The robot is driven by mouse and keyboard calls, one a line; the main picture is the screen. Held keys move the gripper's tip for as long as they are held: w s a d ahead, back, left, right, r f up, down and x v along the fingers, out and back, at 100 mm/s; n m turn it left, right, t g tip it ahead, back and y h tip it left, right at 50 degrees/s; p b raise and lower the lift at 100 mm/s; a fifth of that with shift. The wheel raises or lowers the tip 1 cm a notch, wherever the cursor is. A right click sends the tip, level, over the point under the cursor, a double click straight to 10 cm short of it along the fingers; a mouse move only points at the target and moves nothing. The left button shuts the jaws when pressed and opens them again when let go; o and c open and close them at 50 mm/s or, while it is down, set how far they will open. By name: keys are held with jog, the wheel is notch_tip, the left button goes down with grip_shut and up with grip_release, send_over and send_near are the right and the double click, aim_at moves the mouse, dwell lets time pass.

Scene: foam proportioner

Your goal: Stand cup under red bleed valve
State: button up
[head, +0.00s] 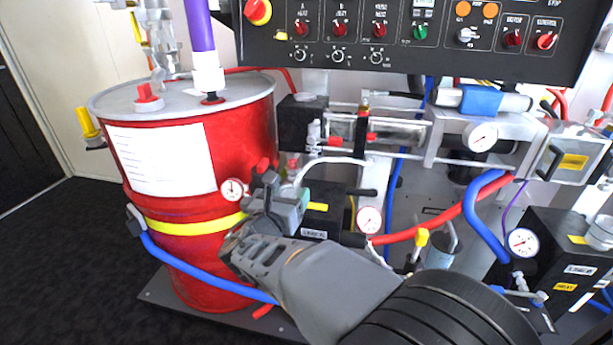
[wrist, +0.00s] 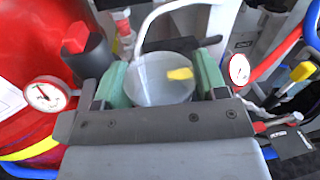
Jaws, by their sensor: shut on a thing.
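My gripper (wrist: 160,88) is shut on a pale, translucent round cup (wrist: 160,72), held between its green pads. In the head view my gripper (head: 282,205) is in front of the red drum's right side, and the cup is mostly hidden by the fingers. A white curved tube (wrist: 163,10) comes down at the cup's far rim; I cannot tell whether its end is inside. A small red and clear fitting (wrist: 124,38) stands just behind the cup at left. I cannot tell for sure which red part is the bleed valve. The cup's base is hidden.
The red drum (head: 190,255) is close at left, with a pressure gauge (wrist: 45,94) beside the gripper. A second gauge (head: 369,219) and a yellow-handled valve (head: 421,238) are at right. A black box (head: 322,222) is behind the gripper. The control panel (head: 440,55) overhangs above.

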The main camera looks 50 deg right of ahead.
jog(key=shift+f+b+x, duration=0.45)
jog(key=shift+f+x, duration=0.15)
jog(key=shift+x, duration=2.15)
jog(key=shift+f+b+x, duration=0.5)
jog(key=shift+f+x, duration=0.05)
jog(key=shift+x, duration=2.2)
jog(key=shift+f+b+x, duration=0.45)
jog(key=shift+f+x, duration=0.15)
jog(key=shift+x, duration=2.1)
jog(key=shift+f, duration=0.2)
jog(key=o, duration=0.9)
jog(key=shift+r, duration=0.1)
